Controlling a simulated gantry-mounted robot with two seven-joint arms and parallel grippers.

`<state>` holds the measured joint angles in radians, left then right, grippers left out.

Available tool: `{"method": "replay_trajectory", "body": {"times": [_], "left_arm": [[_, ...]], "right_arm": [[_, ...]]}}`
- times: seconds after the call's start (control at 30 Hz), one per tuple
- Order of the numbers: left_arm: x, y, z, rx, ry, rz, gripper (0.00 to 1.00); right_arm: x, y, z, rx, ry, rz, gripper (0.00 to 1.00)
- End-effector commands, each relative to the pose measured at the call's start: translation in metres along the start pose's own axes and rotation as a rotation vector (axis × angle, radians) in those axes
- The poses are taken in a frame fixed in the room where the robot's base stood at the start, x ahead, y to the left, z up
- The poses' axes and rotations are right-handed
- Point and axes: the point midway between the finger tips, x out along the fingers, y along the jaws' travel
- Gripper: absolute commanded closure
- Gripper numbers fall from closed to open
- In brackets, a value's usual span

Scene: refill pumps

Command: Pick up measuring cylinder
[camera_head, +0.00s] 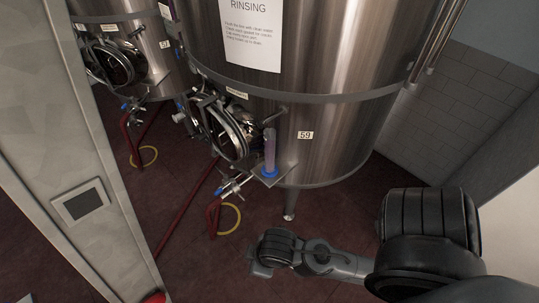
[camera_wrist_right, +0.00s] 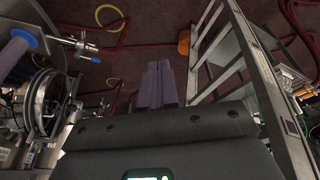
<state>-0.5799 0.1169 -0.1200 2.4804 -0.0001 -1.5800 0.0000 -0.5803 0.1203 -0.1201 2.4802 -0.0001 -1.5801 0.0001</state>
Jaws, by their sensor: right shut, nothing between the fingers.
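The measuring cylinder (camera_head: 270,150) is a tall, pinkish, translucent tube with a blue foot. It stands upright on a small metal shelf (camera_head: 276,174) on the front of the large steel tank. In the right wrist view, the tube with a blue part (camera_wrist_right: 15,52) shows at the far left edge, partly cut off. My right gripper (camera_head: 259,269) is below the shelf in the head view, apart from the cylinder. In the right wrist view its fingers (camera_wrist_right: 157,84) are together with nothing between them. My left gripper is not in view.
The steel tank (camera_head: 330,110) has a round hatch (camera_head: 228,132) and valves left of the cylinder. Red hoses and yellow rings (camera_head: 229,219) lie on the dark red floor. A metal ladder (camera_wrist_right: 236,65) and an orange object (camera_wrist_right: 184,42) stand right of my fingers. A grey column (camera_head: 75,140) stands left.

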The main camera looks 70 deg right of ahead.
Motion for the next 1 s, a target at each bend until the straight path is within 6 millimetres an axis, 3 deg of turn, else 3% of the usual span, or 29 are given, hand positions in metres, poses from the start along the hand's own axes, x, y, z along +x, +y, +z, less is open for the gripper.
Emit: {"method": "replay_trajectory", "body": {"times": [0.33, 0.87, 1.0], "left_arm": [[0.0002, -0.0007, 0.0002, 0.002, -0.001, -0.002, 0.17], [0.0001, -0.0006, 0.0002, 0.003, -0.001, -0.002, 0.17], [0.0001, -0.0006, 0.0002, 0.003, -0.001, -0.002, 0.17]], "right_arm": [[-0.0001, 0.0, 0.0, 0.0, 0.0, 0.0, 1.0], [0.0, 0.0, 0.0, 0.0, 0.0, 0.0, 0.19], [0.0, 0.0, 0.0, 0.0, 0.0, 0.0, 0.17]]}}
